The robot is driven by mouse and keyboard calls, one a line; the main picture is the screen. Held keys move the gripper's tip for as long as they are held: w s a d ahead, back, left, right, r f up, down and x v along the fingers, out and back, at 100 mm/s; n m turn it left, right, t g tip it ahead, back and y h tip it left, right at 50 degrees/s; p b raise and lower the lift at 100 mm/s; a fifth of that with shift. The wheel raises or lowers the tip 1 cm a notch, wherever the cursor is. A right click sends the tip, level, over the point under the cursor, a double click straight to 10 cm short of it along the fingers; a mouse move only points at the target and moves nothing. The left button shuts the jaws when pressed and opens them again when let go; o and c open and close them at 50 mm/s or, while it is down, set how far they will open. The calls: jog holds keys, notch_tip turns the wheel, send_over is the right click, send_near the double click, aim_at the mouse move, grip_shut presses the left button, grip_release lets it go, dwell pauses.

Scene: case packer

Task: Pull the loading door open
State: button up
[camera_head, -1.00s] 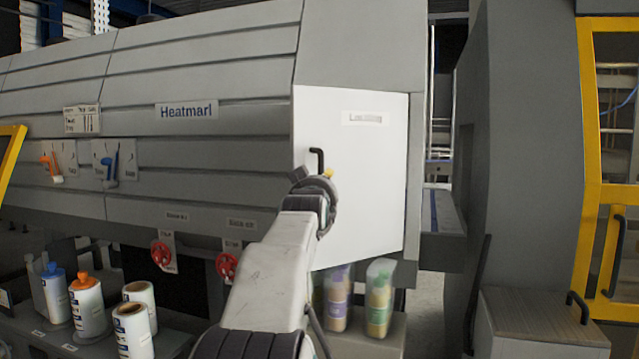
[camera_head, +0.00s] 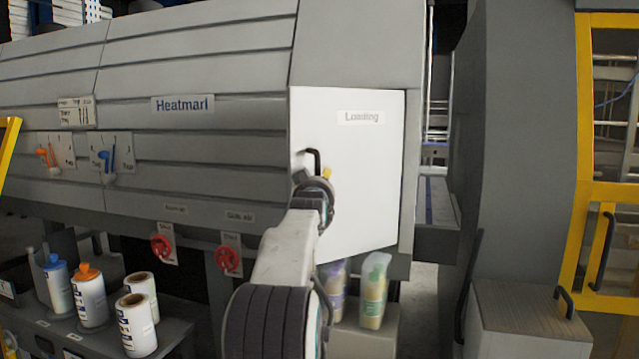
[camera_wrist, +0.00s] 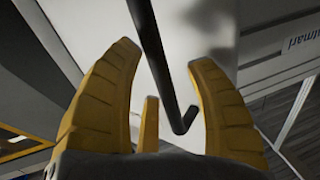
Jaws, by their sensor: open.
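The white loading door (camera_head: 365,190), labelled "Loading", fills the right end of the grey machine and looks closed in the head view. Its black handle (camera_head: 316,160) is near the door's left edge, partly hidden behind my wrist. In the wrist view the handle is a dark bar (camera_wrist: 160,65) with a bent end, passing between the yellow fingers. My gripper (camera_wrist: 163,95) is open around the handle, with a visible gap on the right. In the head view my gripper is mostly hidden by the arm, with a bit of yellow finger (camera_head: 327,173) at the handle.
Bottles and rolls stand on a low shelf (camera_head: 175,335) at the lower left. Red valve wheels (camera_head: 229,260) sit below the machine panels. A grey cabinet (camera_head: 525,320) and yellow-framed guard (camera_head: 585,120) are at the right.

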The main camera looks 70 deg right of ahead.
jog(key=shift+c, duration=0.2)
grip_shut()
dwell(0.4)
